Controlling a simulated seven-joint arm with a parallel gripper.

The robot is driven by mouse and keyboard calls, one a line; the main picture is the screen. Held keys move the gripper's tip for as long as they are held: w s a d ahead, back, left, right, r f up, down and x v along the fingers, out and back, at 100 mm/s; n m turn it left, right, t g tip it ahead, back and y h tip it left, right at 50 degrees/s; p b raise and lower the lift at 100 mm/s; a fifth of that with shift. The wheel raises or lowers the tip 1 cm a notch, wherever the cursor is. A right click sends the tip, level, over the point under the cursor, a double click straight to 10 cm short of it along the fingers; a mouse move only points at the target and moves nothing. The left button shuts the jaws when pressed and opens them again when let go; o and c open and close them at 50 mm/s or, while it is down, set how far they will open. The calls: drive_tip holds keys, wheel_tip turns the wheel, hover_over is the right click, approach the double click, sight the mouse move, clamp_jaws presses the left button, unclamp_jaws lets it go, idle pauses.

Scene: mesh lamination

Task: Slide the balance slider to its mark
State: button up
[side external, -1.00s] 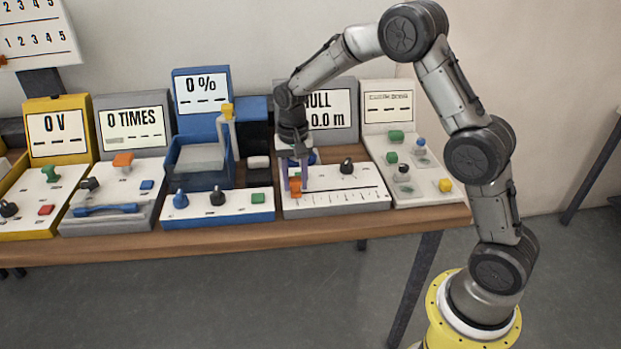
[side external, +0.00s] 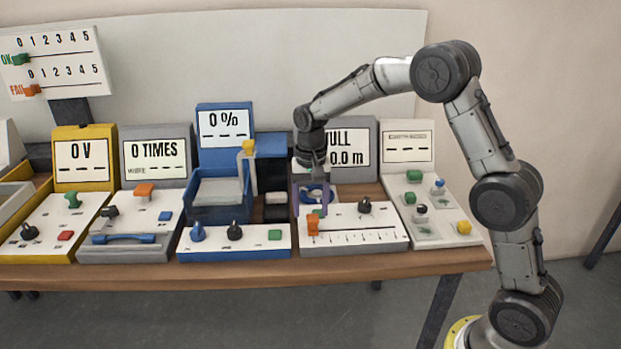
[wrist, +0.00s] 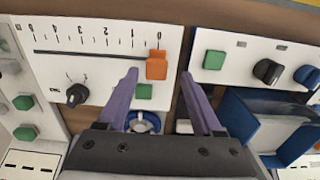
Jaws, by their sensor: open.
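The orange balance slider (side external: 313,225) stands at the left end of its slot on the white and grey panel (side external: 375,240) in the side view. In the wrist view the slider (wrist: 157,66) is at the 0 end of the printed scale (wrist: 97,32). I cannot make out a separate target mark. My gripper (side external: 310,208) is open and empty, just behind and above the slider. In the wrist view its purple fingertips (wrist: 159,76) point toward the slider from either side, and it seems clear of them. The display behind (side external: 350,147) is partly hidden by my wrist; "ULL" and "0.0 m" show.
A black knob (side external: 365,207) and a green button (wrist: 143,91) share the panel. A blue ring-shaped part (wrist: 143,122) lies behind it. The blue panel (side external: 235,240) is close on the left, and a panel with coloured pieces (side external: 435,215) on the right.

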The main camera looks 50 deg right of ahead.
wheel_tip(320, 180, up, 10)
drive_tip(key=shift+r, duration=0.2)
wheel_tip(320, 180, up, 7)
drive_tip(key=t, duration=0.2)
hover_over(310, 217)
drive_tip(key=s+a, duration=0.1)
drive_tip(key=s, duration=0.2)
drive_tip(key=s+a+r+n+t, duration=0.1)
drive_tip(key=s+r, duration=0.1)
drive_tip(key=s, duration=0.4)
drive_tip(key=s+a+r+n+t, duration=0.1)
drive_tip(key=s+r, duration=0.2)
drive_tip(key=s, duration=0.3)
drive_tip(key=s+f+n+t, duration=0.1)
drive_tip(key=s+f+n, duration=0.6)
drive_tip(key=s, duration=0.8)
wheel_tip(310, 217, down, 3)
drive_tip(key=shift+a+r+t, duration=0.1)
drive_tip(key=shift+a+t, duration=0.2)
drive_tip(key=shift+a, duration=0.1)
